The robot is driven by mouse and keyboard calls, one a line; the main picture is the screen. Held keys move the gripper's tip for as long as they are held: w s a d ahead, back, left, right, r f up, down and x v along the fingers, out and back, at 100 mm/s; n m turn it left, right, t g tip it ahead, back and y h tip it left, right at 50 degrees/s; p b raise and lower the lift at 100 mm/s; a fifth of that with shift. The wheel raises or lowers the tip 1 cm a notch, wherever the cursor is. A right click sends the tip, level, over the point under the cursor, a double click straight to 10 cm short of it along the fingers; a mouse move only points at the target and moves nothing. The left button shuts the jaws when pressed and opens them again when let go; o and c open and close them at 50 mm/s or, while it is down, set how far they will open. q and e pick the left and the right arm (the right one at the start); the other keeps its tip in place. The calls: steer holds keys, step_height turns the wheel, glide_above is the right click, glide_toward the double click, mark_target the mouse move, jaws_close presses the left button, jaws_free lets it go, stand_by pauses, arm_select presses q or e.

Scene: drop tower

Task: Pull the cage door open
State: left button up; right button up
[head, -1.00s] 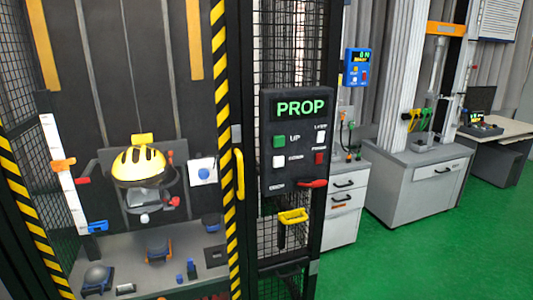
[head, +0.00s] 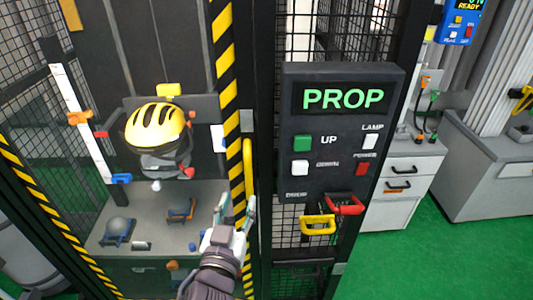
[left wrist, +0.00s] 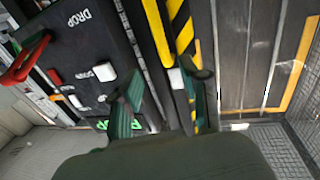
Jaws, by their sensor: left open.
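The cage door has a black-and-yellow striped edge (head: 227,80) standing upright against the black post, and it looks shut. Its yellow upright bar handle (head: 249,165) is on the right side of that edge. My left gripper (head: 237,207) is open at the lower end of the handle, with its fingers pointing up toward it. In the left wrist view the yellow handle (left wrist: 157,32) shows beyond the gap between the open fingers of my left gripper (left wrist: 163,98). I cannot tell whether the fingers touch the handle. My right gripper is out of view.
The control panel (head: 339,130) stands close right of the handle, with a red lever (head: 345,204) and a yellow handle (head: 318,225) low on it. Inside the cage hangs a yellow helmet (head: 156,127). Green floor (head: 390,260) lies free at the right.

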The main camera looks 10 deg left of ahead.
mark_target(247, 169)
arm_select(q)
steer(key=w+p, duration=0.1)
steer(key=w, duration=0.2)
steer(key=w+a+p, duration=0.1)
steer(key=w, duration=0.3)
steer(key=w+p, duration=0.1)
steer(key=w, duration=0.2)
steer(key=shift+w+a+r, duration=0.15)
steer(key=shift+w, duration=0.2)
steer(key=shift+w+p, duration=0.35)
steer(key=shift+w, duration=0.05)
steer(key=shift+w+a, duration=0.15)
steer(key=shift+w, duration=0.3)
jaws_close()
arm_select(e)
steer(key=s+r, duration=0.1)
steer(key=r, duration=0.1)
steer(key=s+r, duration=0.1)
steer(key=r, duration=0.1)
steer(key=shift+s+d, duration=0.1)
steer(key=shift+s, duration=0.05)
